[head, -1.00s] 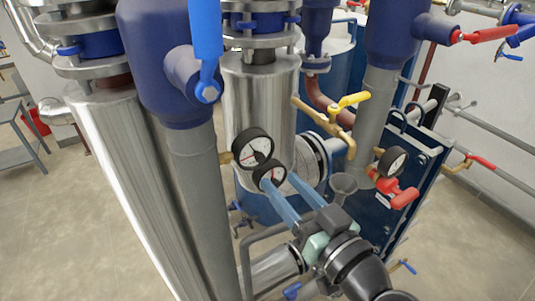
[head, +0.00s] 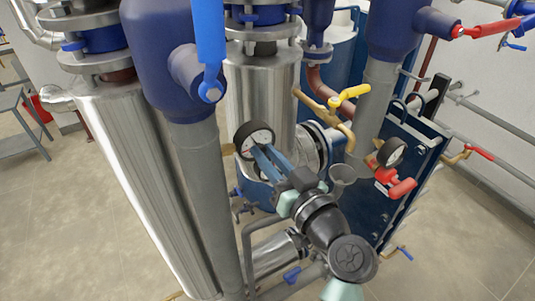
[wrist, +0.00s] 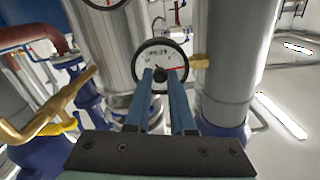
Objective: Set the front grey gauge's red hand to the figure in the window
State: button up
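A round gauge with a black rim and white dial (head: 254,136) is on a brass fitting on the left grey pipe. It also shows in the wrist view (wrist: 161,56), with a red mark right of its centre. A small dark knob (wrist: 160,75) is on the dial. My gripper (wrist: 160,73) has its two blue fingers apart, tips at the dial on either side of this knob; contact cannot be told. In the head view my gripper (head: 261,149) covers the lower dial. A second gauge (wrist: 104,2) is cut off at the wrist view's top. The window figure is too small to read.
A metal cylinder (head: 262,90) stands behind the gauge, and a thick grey pipe (head: 205,190) left of it. A yellow-handled valve (head: 350,95), another gauge (head: 391,152) and a red valve handle (head: 400,188) are to the right. Open floor (head: 80,220) is at left.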

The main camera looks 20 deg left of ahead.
grip_shut()
jog(key=shift+m, duration=0.3)
jog(key=shift+m+p, duration=1.7)
jog(key=shift+m, duration=4.7)
jog(key=o, duration=0.7)
grip_release()
